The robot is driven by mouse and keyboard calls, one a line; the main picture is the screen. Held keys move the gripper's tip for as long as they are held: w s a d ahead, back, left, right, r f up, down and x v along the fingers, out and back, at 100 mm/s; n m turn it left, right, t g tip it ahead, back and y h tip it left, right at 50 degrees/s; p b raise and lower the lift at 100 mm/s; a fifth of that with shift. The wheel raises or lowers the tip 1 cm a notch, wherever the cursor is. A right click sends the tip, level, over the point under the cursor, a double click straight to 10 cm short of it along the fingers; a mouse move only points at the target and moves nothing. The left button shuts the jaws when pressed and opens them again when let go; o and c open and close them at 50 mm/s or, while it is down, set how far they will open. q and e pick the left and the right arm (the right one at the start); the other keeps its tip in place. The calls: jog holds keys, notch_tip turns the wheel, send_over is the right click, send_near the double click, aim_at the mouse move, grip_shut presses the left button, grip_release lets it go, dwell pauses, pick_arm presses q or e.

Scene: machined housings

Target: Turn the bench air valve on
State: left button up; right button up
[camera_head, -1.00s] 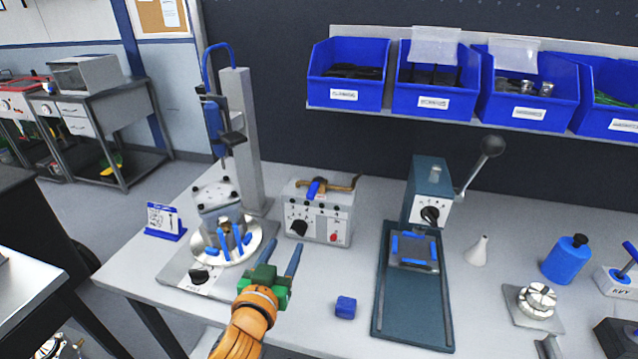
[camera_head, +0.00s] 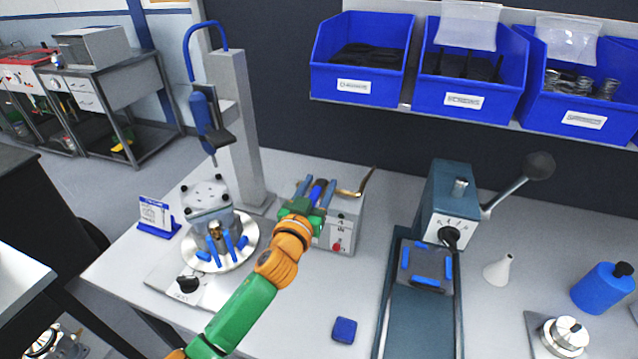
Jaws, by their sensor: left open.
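The bench air valve sits on top of a grey control box (camera_head: 345,222). It has a brass pipe (camera_head: 364,184) and a blue lever (camera_head: 319,189). My left gripper (camera_head: 315,186) is open over the top of the box, with one finger on each side of the blue lever. I cannot tell whether the fingers touch it. My green and orange left arm hides the front left of the box, including its black knob. A red button (camera_head: 337,247) on the box front still shows. My right gripper is not in view.
Left of the box stands a fixture with a round plate (camera_head: 248,238) and a tall grey column (camera_head: 236,130). To the right is a teal press (camera_head: 447,205) with a lever. A blue block (camera_head: 344,330) lies in front. Blue bins (camera_head: 362,58) hang above.

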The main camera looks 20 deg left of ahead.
pick_arm(q)
jog(key=shift+s+r, duration=0.1)
jog(key=shift+r, duration=0.05)
grip_shut()
dwell(1.4)
